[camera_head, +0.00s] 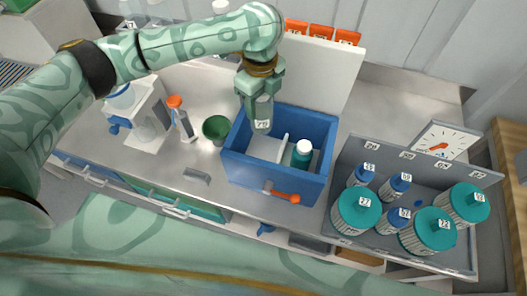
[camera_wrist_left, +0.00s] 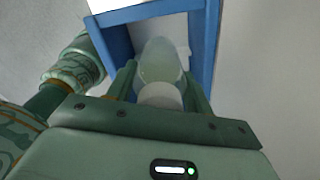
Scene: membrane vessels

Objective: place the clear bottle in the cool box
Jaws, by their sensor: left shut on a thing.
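My left gripper (camera_head: 260,95) hangs over the back left part of the blue cool box (camera_head: 240,171) in the head view. It is shut on the clear bottle (camera_head: 262,118), which bears a pale label and points down over the open box. Whether the bottle touches anything inside cannot be told. In the left wrist view the pale see-through bottle (camera_wrist_left: 161,62) sits between the fingers of the left gripper (camera_wrist_left: 160,85), with the blue walls of the cool box (camera_wrist_left: 203,50) around it. My right gripper is not in view.
The box holds a teal bottle with a white cap (camera_head: 302,153) on its right, beside a pale divider. A grey tray (camera_head: 345,245) with several teal-lidded jars and bottles stands at right. A green bowl (camera_head: 216,128) and an orange-capped bottle (camera_head: 183,119) stand at left.

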